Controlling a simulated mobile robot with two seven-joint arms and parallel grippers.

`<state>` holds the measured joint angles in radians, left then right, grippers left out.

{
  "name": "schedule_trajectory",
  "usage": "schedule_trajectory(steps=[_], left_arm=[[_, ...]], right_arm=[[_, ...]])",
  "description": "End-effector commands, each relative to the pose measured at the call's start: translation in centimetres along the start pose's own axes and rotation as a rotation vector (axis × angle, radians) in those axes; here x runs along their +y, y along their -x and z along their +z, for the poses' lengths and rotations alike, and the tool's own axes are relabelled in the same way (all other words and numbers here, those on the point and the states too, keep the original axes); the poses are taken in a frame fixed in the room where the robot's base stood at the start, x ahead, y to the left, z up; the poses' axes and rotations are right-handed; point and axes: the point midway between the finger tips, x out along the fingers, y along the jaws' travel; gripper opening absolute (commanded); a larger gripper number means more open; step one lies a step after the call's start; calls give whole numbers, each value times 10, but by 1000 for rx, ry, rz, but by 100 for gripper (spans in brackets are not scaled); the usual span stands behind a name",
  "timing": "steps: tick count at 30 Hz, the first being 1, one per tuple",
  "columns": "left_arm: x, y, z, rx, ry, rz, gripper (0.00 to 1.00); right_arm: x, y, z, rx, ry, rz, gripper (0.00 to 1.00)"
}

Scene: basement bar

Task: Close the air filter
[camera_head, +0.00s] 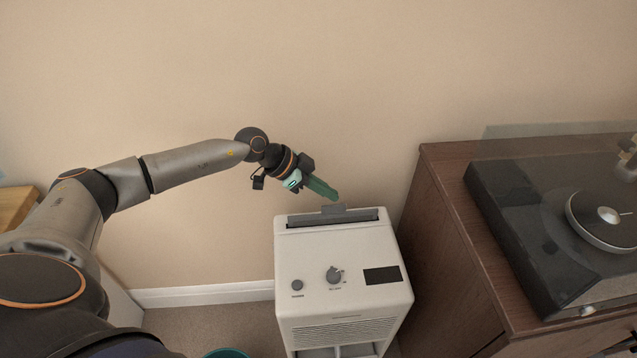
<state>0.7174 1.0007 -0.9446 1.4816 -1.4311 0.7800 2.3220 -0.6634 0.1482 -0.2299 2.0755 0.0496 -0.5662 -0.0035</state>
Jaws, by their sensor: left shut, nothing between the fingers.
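The air filter (312,259) is a white box on the floor against the wall, with two dark knobs and a black display on its sloped top. Along its back top edge is a dark grey slot with a grey flap (333,210) standing up from it. My left gripper (334,196) has green fingers that are shut and empty. Its fingertips are at the back of the air filter, just above and behind the flap; I cannot tell whether they touch it. My right gripper is not in view.
A brown wooden cabinet (446,243) stands close on the right, with a black turntable (530,232) on top. The tan wall is right behind the air filter. A teal round rim (226,353) shows at the bottom edge. Carpet lies left of the air filter.

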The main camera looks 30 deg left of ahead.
Motion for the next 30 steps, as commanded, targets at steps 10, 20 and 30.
schedule_trajectory(steps=[10, 20, 30], left_arm=[[1, -13, 13, 1, -1, 1, 0], [1, -22, 21, 1, 3, 4, 0], [2, -45, 45, -1, 0, 3, 0]], right_arm=[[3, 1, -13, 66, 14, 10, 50], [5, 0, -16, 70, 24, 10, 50], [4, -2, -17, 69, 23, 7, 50]])
